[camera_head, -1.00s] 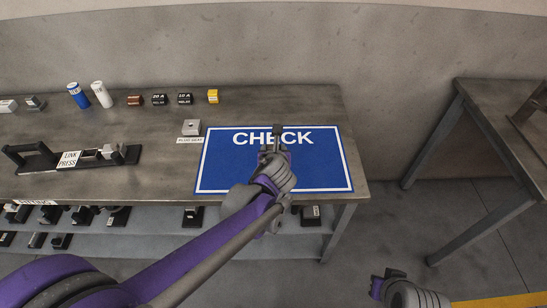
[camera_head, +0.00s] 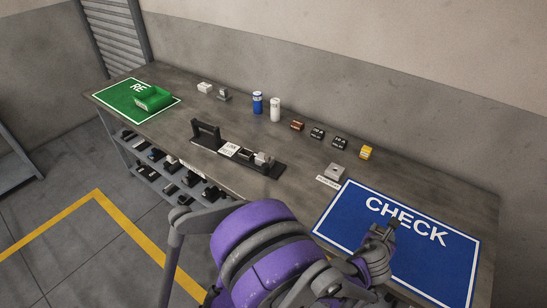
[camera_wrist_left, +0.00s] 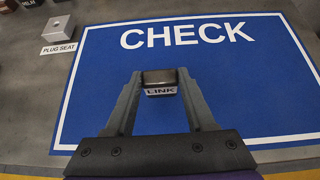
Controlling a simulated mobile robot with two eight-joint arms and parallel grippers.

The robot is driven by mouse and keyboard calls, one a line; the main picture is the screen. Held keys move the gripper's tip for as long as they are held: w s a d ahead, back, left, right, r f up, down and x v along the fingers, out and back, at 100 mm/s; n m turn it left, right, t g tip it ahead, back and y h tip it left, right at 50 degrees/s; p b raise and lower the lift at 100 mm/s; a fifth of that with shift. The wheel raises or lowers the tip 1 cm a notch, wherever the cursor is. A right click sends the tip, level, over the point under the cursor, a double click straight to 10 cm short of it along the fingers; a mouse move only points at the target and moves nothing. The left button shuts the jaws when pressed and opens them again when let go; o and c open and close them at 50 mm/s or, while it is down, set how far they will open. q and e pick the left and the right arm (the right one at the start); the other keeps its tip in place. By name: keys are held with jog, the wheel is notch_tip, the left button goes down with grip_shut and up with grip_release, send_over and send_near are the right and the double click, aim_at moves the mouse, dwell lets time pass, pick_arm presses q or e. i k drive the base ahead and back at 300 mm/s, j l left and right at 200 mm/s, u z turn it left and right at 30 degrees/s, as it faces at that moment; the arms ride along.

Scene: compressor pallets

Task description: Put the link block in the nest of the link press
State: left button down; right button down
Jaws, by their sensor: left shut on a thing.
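My left gripper (camera_head: 389,226) is over the blue CHECK mat (camera_head: 350,215). In the left wrist view its fingers (camera_wrist_left: 160,90) are shut on the dark link block (camera_wrist_left: 160,77), whose pale face reads LINK. The block is small and hard to make out in the head view. The link press (camera_head: 228,150) stands on the bench left of the mat, with a black handle frame at its left end and grey metal parts at its right end. Its nest is too small to tell clearly. My right gripper is out of view.
A plug seat block (camera_head: 335,173) sits between press and mat; it also shows in the left wrist view (camera_wrist_left: 59,27). Behind stand a blue can (camera_head: 257,103), a white can (camera_head: 275,110), small relays (camera_head: 317,133) and a yellow block (camera_head: 366,152). A green tray (camera_head: 153,98) is far left.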

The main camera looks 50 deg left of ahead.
aim_at(234, 144)
jog(key=k+j, duration=0.1)
jog(key=j, duration=0.3)
jog(key=k+j, duration=0.15)
jog(key=j, duration=0.2)
jog(key=k+j, duration=0.1)
jog(key=j, duration=0.3)
jog(key=k+j, duration=0.1)
jog(key=j, duration=0.25)
jog(key=k+j, duration=0.15)
jog(key=j, duration=0.25)
jog(key=k+j, duration=0.1)
jog(key=j, duration=0.3)
jog(key=k+j, duration=0.1)
jog(key=j, duration=0.25)
jog(key=i+j, duration=0.4)
